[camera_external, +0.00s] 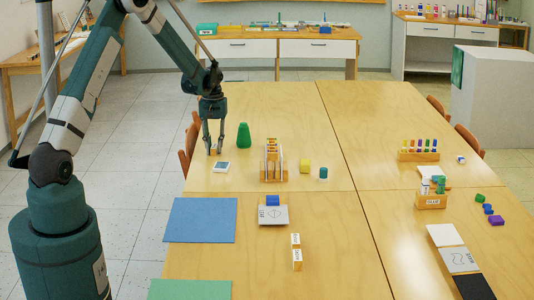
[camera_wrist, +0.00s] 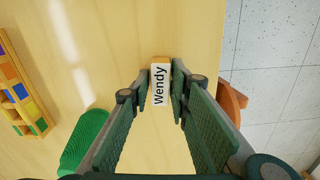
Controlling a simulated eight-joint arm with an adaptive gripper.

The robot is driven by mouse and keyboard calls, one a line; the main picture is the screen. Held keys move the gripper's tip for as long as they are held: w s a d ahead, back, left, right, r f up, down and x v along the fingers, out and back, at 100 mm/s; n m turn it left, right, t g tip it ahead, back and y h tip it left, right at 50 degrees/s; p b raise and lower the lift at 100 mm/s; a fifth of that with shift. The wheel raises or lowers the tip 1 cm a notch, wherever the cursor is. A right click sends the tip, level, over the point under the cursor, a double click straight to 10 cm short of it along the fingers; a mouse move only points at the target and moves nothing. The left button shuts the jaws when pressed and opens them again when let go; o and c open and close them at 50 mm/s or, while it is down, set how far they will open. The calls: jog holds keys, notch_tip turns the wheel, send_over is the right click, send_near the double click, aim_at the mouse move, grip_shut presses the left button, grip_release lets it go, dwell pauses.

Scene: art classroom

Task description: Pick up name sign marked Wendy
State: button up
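The name sign marked Wendy (camera_wrist: 160,86) is a small wooden block with a white face and black lettering. In the wrist view it stands between my two fingertips. My gripper (camera_external: 214,148) points down at the left part of the table, and its fingers are apart on either side of the sign. The fingers (camera_wrist: 161,88) look close to the sign's sides; I cannot tell whether they touch it. In the external view the sign is too small to read between the fingers.
A small white-and-blue item (camera_external: 221,168) lies just in front. A wooden rack (camera_external: 273,174) stands farther right. Two more small signs (camera_external: 296,241) (camera_external: 297,260) stand nearer the camera. A chair (camera_external: 187,150) is at the left edge.

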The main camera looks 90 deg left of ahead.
aim_at(214, 146)
jog(key=c, duration=0.3)
jog(key=shift+r, duration=0.15)
jog(key=shift+r+p, duration=1.05)
jog(key=shift+r, duration=3.8)
